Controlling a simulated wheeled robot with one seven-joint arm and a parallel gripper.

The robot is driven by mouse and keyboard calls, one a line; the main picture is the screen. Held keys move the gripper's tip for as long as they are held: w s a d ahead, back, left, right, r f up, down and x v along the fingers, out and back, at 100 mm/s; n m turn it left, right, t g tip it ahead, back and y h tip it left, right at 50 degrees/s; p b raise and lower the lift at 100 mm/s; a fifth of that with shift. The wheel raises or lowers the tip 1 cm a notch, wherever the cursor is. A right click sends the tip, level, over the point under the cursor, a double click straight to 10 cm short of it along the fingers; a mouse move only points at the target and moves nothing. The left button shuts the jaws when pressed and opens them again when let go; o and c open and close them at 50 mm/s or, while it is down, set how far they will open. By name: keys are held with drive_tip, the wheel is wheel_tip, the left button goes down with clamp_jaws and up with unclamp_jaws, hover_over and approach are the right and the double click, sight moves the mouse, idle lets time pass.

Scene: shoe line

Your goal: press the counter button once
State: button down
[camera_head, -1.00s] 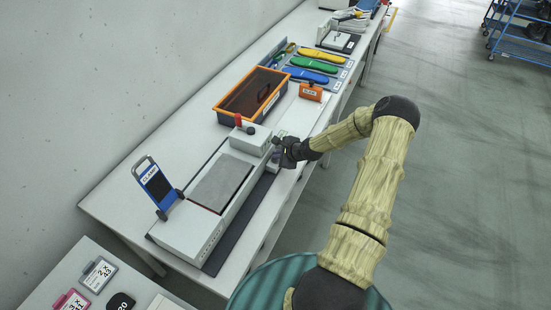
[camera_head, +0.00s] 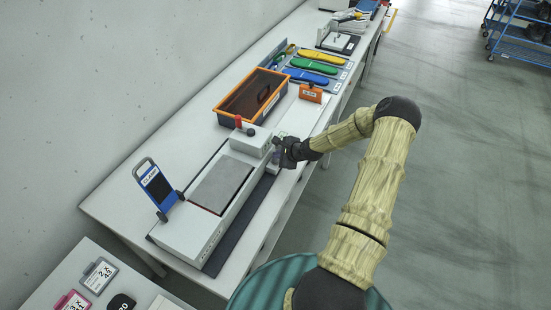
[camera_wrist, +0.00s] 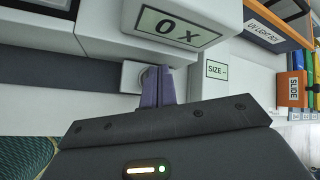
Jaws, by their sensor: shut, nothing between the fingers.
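The counter is a white box on the bench; its display (camera_wrist: 178,27) reads "0 X" in the wrist view. Below the display, a small pale block (camera_wrist: 131,77) carries a round grey button (camera_wrist: 148,78), partly hidden behind my fingers. My gripper (camera_wrist: 160,72) is shut and empty, with its purple fingertips at the button. I cannot tell whether they touch it or whether it is pressed in. In the head view my gripper (camera_head: 279,146) is at the right side of the white machine (camera_head: 251,141), and the button is hidden there.
An orange-rimmed box (camera_head: 224,115) and an orange "SLIDE" block (camera_head: 311,93) stand farther back. A "SIZE" label (camera_wrist: 217,70) lies right of my fingers.

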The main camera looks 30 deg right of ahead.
drive_tip(key=shift+r, duration=0.4)
drive_tip(key=shift+r, duration=0.1)
drive_tip(key=shift+r+p, duration=1.85)
drive_tip(key=shift+r, duration=0.55)
